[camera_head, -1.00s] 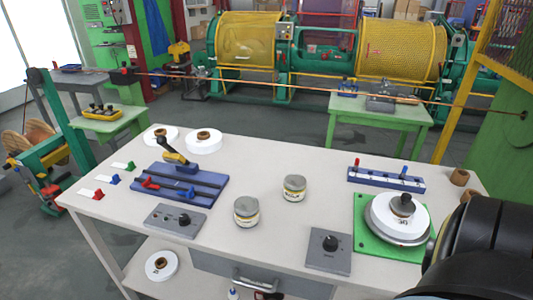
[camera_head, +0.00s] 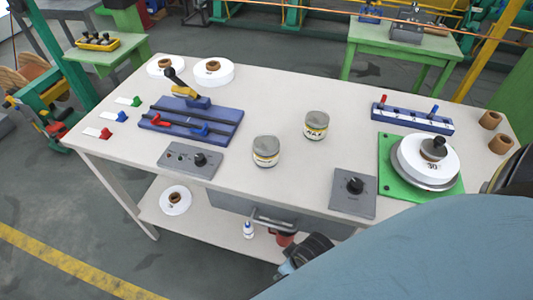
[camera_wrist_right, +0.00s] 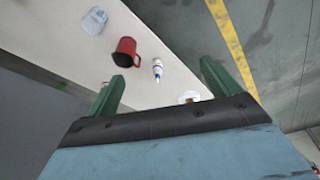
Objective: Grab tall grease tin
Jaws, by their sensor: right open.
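Two short, round grease tins with pale lids and printed labels stand upright on the white table. One tin (camera_head: 265,151) is near the middle and the other tin (camera_head: 316,126) is farther back to the right. I cannot clearly tell which is taller. My right arm reaches in from the lower right of the head view, below the table's front edge. In the wrist view my right gripper (camera_wrist_right: 162,72) has its two green fingers wide apart with nothing between them, facing the lower shelf. No tin shows in that view. My left gripper is not in view.
A red mug (camera_wrist_right: 125,50), a small white bottle (camera_wrist_right: 157,68) and a white spool (camera_head: 175,200) are on the lower shelf. A blue fixture (camera_head: 192,125), grey knob boxes (camera_head: 352,192) and a green plate (camera_head: 390,180) flank the tins. Table around the tins is clear.

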